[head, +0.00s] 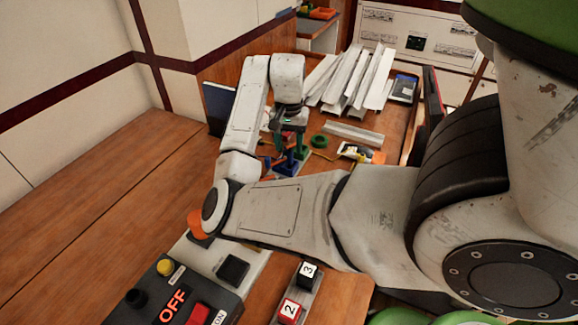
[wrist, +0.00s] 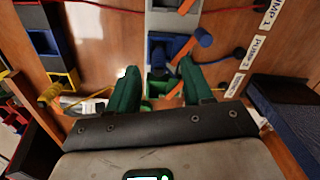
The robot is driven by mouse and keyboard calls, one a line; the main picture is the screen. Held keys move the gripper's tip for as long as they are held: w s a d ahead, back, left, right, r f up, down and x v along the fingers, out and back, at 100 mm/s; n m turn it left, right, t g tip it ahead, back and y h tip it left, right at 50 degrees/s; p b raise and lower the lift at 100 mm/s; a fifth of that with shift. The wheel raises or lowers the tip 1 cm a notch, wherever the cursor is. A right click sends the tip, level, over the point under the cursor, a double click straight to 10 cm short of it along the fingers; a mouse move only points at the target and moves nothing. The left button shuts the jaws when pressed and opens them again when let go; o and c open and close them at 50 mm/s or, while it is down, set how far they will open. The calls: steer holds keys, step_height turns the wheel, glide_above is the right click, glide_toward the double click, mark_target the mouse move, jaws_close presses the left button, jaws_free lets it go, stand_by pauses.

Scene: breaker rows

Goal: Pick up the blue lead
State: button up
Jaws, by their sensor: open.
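A blue lead (wrist: 222,59) shows in the wrist view as a thin blue cable running to a dark round end beside the labels. A blue cylinder (wrist: 203,37) and a blue block (wrist: 165,45) sit at the grey strip (wrist: 172,22); whether they belong to the lead I cannot tell. In the head view, blue parts (head: 284,164) show below my gripper (head: 291,141). In the wrist view my gripper (wrist: 158,68) is open, its green fingers either side of the strip. Nothing is visibly held. The gripper partly hides the strip's near part.
Several white channels (head: 352,80) lie at the back of the bench, with a green ring (head: 320,141) in front. White pump labels (wrist: 258,50) line the right of the wrist view. A control box with OFF lettering (head: 173,306) stands in front. The left bench is clear.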

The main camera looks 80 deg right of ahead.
mark_target(290, 149)
steer(key=shift+s+d+f, duration=0.1)
steer(key=shift+d+f, duration=0.05)
steer(key=shift+f, duration=1.25)
steer(key=shift+s+d+f, duration=0.1)
steer(key=shift+f, duration=1.25)
jaws_close()
